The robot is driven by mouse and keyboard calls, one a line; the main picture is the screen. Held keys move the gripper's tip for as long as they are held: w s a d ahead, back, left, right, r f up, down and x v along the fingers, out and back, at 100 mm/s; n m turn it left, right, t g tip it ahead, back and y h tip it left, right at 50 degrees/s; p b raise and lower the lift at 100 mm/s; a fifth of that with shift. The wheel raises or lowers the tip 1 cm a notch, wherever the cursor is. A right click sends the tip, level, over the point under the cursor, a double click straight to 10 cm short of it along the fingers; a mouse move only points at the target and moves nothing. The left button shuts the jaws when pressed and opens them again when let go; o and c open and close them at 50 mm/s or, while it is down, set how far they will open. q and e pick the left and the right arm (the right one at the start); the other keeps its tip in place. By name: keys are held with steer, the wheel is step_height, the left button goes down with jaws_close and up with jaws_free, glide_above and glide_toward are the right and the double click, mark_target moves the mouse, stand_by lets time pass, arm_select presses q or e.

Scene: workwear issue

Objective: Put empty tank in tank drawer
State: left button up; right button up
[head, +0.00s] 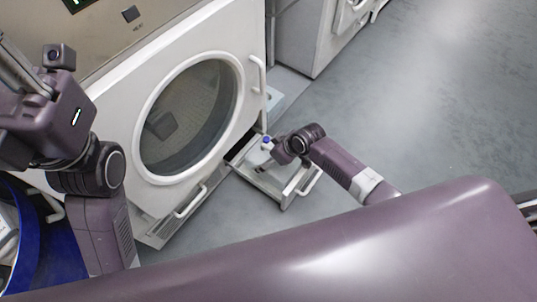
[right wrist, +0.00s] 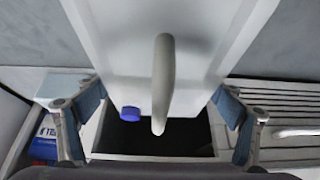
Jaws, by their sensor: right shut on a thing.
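The tank (head: 258,158) is white with a blue cap (head: 267,140). In the head view it is at the inner end of the pulled-out tank drawer (head: 297,188), low at the machine's right corner. My right gripper (head: 275,158) is shut on the tank. In the right wrist view the tank (right wrist: 110,40) fills the space between the two fingers, with its light handle (right wrist: 165,80) and blue cap in front of a dark opening. I cannot tell whether the tank rests on the drawer floor. My left arm is at the left; its fingertips do not show.
The white machine (head: 255,90) has a round glass door (head: 190,115). A low flap with a handle (head: 190,202) stands out at its base. A blue bin (head: 65,250) is at the lower left. A blue-labelled box (right wrist: 44,142) shows in the wrist view. Grey floor right is clear.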

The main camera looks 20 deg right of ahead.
steer(key=shift+f, duration=0.35)
steer(key=o, duration=1.2)
steer(key=shift+o, duration=0.2)
steer(key=v, duration=1.2)
